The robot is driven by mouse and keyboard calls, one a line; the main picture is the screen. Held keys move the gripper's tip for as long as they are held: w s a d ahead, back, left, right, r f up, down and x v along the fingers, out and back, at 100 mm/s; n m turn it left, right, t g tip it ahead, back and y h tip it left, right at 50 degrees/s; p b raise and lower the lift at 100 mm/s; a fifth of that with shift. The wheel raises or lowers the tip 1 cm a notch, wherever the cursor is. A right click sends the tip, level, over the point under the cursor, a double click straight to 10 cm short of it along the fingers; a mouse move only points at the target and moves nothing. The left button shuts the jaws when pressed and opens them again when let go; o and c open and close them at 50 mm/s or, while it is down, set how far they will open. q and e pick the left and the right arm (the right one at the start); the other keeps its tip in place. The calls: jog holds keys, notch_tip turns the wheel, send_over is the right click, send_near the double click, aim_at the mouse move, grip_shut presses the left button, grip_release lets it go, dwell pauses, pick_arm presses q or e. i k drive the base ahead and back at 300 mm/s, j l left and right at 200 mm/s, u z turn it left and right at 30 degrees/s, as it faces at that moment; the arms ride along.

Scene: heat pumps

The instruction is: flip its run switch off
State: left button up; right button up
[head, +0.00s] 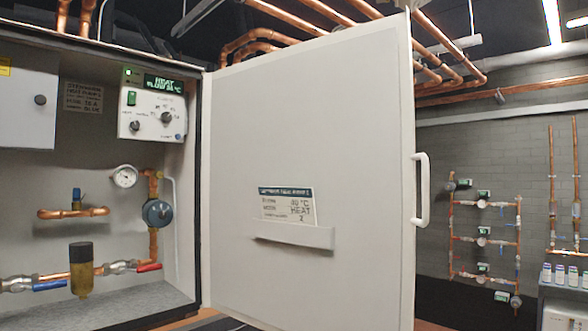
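The heat pump cabinet (100,302) stands open at the left of the head view. Its control panel (152,108) is on the upper right of the inside back wall. The panel has a lit green display (165,84) reading HEAT with a temperature line, a green rocker switch (131,98), a round knob (167,117) and smaller controls. The rocker looks like the run switch; its exact position is too small to tell. The open door (310,170) carries a card (287,204) in a holder. Neither of my grippers is in view.
Inside the cabinet are copper pipes (72,213), a gauge (124,176), a blue round pump (157,213), a brass filter (82,270) and blue and red valve levers. The door's white handle (422,190) sticks out right. Wall piping (485,240) and bottles stand farther right.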

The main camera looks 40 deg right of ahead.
aim_at(132, 94)
jog(key=i+l+u, duration=0.1)
jog(key=l+u, duration=0.3)
jog(key=l, duration=0.5)
jog(key=l+u, duration=0.4)
jog(key=l, duration=1.25)
jog(key=k+l, duration=0.15)
jog(key=l, duration=0.65)
